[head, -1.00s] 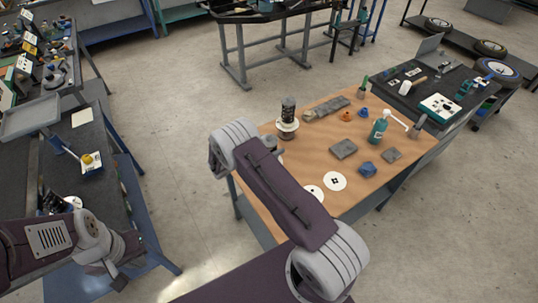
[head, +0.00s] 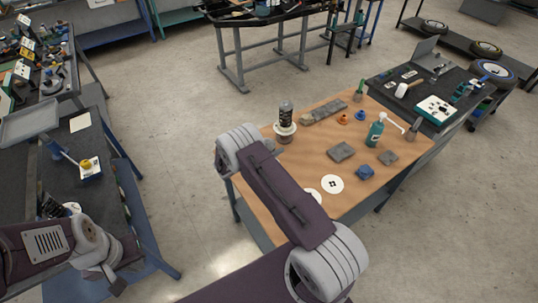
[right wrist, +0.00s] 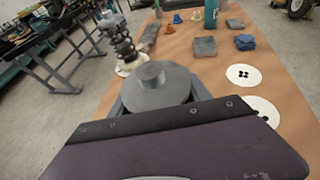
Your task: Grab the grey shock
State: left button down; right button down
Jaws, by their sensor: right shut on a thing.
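A grey shock (right wrist: 160,83), seen from above as a round disc with a short cylinder on top, is between the fingers of my right gripper (right wrist: 160,98) in the right wrist view. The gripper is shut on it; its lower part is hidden. In the head view my right arm hides this gripper and the shock. A dark coiled shock (right wrist: 122,42) stands upright on a white base beyond it; it also shows in the head view (head: 285,116). My left gripper (head: 116,284) is low at the left in the head view, partly dark, and its jaw opening is unclear.
The wooden table (head: 300,160) carries a teal bottle (head: 375,132), grey blocks (head: 341,152), a blue lump (head: 366,172), small orange and blue parts, and white discs (head: 332,184). A dark bench (head: 110,215) stands at left. Floor between them is clear.

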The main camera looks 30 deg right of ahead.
aim_at(269, 141)
jog(key=shift+r, duration=0.15)
notch_tip(269, 141, up, 4)
jog(key=shift+f+b, duration=0.15)
jog(key=shift+b, duration=0.55)
jog(key=s+a+r+b, duration=0.1)
jog(key=s+r+b, duration=0.1)
jog(key=s+r, duration=0.5)
jog(key=s, duration=0.4)
jog(key=shift+s+a, duration=0.3)
jog(key=shift+a, duration=0.05)
jog(key=shift+r, duration=0.1)
